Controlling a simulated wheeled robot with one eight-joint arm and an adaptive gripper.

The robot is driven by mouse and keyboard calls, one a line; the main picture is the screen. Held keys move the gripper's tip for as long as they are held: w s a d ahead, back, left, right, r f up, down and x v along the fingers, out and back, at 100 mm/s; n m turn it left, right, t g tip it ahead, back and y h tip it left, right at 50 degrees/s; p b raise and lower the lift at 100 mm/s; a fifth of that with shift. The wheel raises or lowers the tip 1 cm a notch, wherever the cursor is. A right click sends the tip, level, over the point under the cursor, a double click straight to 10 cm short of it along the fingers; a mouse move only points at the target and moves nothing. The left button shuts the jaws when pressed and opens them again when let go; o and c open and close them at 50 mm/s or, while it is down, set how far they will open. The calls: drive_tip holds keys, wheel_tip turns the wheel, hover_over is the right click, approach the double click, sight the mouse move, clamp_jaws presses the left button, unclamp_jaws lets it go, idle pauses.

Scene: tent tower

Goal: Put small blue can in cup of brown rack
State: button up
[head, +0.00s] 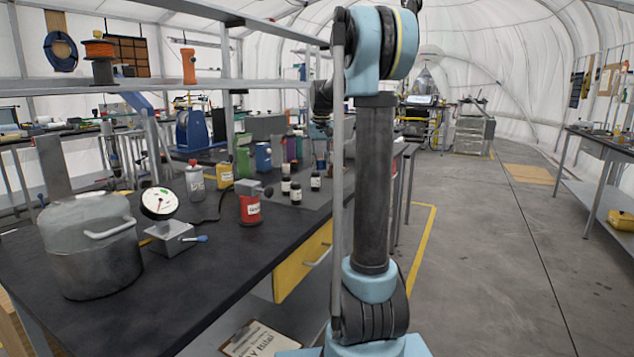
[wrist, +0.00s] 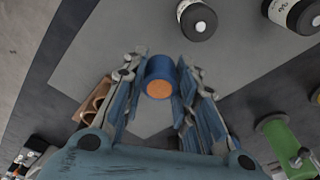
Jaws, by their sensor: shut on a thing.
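The small blue can (wrist: 160,68) has a blue side and an orange end facing the wrist camera. My gripper (wrist: 161,79) has its blue-padded fingers on either side of the can and is shut on it. The brown rack (wrist: 94,97) shows at the left of the wrist view, beside my left finger, with rounded cup openings. The finger hides part of the rack. In the head view my arm stands in front of this part of the bench, and I cannot make out the rack there.
Dark-capped bottles (wrist: 197,19) stand beyond the can on a grey mat (wrist: 110,60). A green spool-like thing (wrist: 275,135) is at the right. On the bench are a metal pot (head: 90,250), a dial gauge (head: 160,203) and a red can (head: 250,207). A shelf rail (head: 180,83) runs above.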

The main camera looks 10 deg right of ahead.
drive_tip(key=shift+s+a+f, duration=0.1)
drive_tip(key=shift+a+f, duration=0.05)
drive_tip(key=shift+f, duration=1.45)
drive_tip(key=shift+a+f, duration=0.1)
drive_tip(key=shift+f, duration=1.5)
drive_tip(key=o, duration=0.9)
drive_tip(key=shift+c, duration=0.2)
